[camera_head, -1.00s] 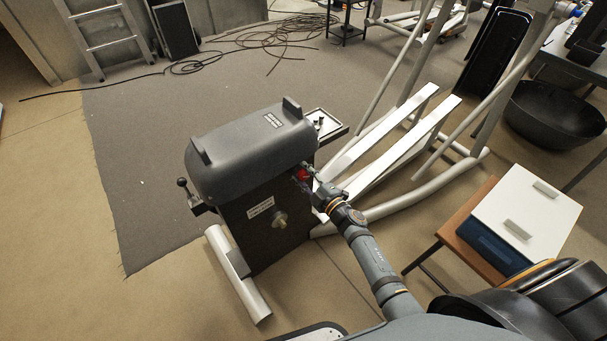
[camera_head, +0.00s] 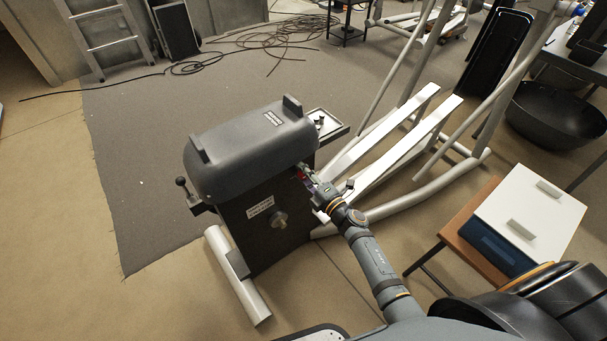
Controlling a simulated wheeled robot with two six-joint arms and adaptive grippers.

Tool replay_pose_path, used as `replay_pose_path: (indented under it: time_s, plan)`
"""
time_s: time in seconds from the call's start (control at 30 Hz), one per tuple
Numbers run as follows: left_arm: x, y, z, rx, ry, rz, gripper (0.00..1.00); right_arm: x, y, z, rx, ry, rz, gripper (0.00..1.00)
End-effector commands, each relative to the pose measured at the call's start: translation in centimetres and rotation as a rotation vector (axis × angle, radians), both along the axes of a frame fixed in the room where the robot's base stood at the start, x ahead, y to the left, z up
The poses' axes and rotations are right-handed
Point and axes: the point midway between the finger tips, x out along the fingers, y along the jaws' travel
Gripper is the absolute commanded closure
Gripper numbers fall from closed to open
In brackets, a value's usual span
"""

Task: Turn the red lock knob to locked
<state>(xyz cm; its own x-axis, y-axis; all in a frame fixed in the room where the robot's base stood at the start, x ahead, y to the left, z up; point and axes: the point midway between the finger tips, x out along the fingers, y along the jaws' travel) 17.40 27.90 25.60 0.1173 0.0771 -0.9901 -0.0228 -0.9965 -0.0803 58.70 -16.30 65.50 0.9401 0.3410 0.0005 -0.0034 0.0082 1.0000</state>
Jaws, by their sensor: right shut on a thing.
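The red lock knob (camera_head: 301,175) is on the right end of the dark side panel of the elliptical's grey housing (camera_head: 250,150). Only a small bit of red shows; the rest is hidden by my right gripper (camera_head: 307,178). My right gripper is at the knob, shut on it, with its arm coming in from the lower right. Whether the knob stands at locked cannot be read from here. My left gripper is not in view.
A black ball-topped lever (camera_head: 182,183) is at the left. White pedal rails (camera_head: 400,150) lie behind my wrist. A wooden stool with a white-topped box (camera_head: 527,212) stands right.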

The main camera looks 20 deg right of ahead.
Motion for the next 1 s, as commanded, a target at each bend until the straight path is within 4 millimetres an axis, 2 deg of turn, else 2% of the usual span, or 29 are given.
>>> replay_pose_path:
  time_s: [0.4, 0.43, 0.57, 0.87, 1.0]
  plan:
    - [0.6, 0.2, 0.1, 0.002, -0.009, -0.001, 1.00, -0.1, 0.0, -0.2, -0.009, 0.000, 0.000, 0.94]
    - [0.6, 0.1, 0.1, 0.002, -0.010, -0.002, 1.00, -0.1, 0.0, -0.2, -0.009, 0.000, 0.000, 0.59]
    - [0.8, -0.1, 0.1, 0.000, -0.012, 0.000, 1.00, -0.1, 0.0, -0.1, -0.008, 0.000, 0.000, 0.42]
    - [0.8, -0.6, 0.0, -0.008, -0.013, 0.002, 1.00, -0.1, 0.0, -0.1, -0.007, -0.001, 0.000, 0.40]
    - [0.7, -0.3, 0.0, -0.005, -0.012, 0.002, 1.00, -1.4, -0.5, -0.2, -0.008, 0.001, 0.000, 0.40]
